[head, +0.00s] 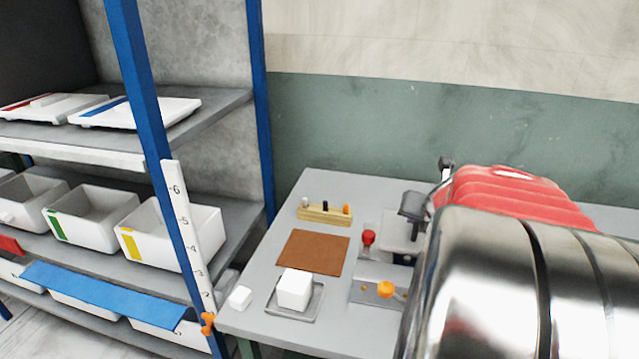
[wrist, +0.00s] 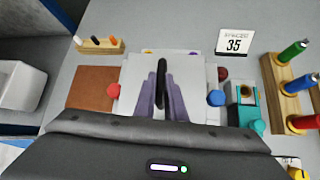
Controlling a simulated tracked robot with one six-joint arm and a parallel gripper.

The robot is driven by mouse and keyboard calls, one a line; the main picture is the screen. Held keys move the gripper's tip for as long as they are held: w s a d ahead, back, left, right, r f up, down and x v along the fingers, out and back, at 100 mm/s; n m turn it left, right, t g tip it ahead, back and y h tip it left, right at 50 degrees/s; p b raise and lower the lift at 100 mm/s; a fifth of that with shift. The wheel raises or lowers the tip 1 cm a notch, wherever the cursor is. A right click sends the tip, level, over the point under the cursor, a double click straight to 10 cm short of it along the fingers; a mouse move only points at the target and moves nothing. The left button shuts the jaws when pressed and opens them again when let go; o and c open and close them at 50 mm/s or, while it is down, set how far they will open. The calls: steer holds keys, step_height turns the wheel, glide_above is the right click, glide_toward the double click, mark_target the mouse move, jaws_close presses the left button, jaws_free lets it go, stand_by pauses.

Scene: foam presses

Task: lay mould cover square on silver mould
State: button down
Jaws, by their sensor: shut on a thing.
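In the wrist view, the two purple-grey fingers of my gripper (wrist: 163,108) are closed on an upright black bar. The bar appears to be the handle of a pale flat plate below it, which I take to be the mould cover (wrist: 133,88). In the head view, a pale plate (head: 398,236) shows under the dark end of my arm, beside a red knob (head: 368,238). The silver mould cannot be told apart under or beside the plate, so I cannot tell whether the two touch or line up.
A brown mat (head: 313,252), a peg block (head: 324,212) and a white block (head: 294,289) on a tray lie left of the plate. A blue knob (wrist: 215,98), a teal clamp (wrist: 246,112), a "35" card (wrist: 234,42) and a screwdriver rack (wrist: 292,85) stand right.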

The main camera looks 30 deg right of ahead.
mark_target(417, 237)
steer(key=shift+f, duration=2.85)
steer(key=shift+f, duration=0.5)
steer(key=c, duration=1.7)
jaws_free()
steer(key=shift+c, duration=0.2)
